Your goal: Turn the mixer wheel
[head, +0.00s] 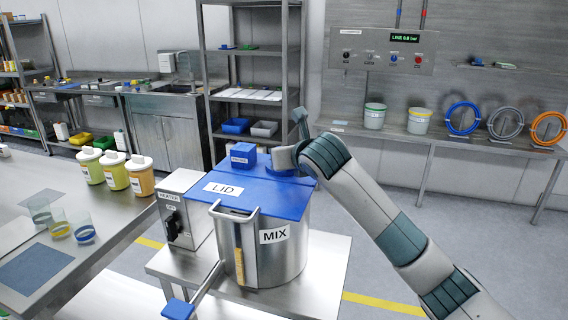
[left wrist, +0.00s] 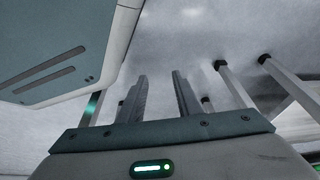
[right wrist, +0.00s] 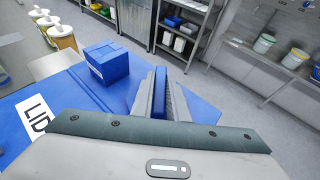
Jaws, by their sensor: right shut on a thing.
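The steel mixer pot (head: 262,252), labelled MIX, stands on a steel stand under a blue lid (head: 255,188), labelled LID. A blue labelled block (head: 243,155) sits on the lid; it also shows in the right wrist view (right wrist: 102,62). My right gripper (head: 287,155) reaches the lid's right back part from the right. In the right wrist view its fingers (right wrist: 160,80) are closed on an upright blue piece (right wrist: 162,88), apparently part of the mixer wheel; the rest of the wheel is mostly hidden. My left gripper (left wrist: 158,78) is open and empty, and is outside the head view.
A grey heater box (head: 184,208) with a dark knob stands left of the pot. A blue-ended lever (head: 180,308) sticks out at the pot's lower left. The left bench holds several labelled jars (head: 113,170) and clear cups (head: 60,228). Open floor lies to the right.

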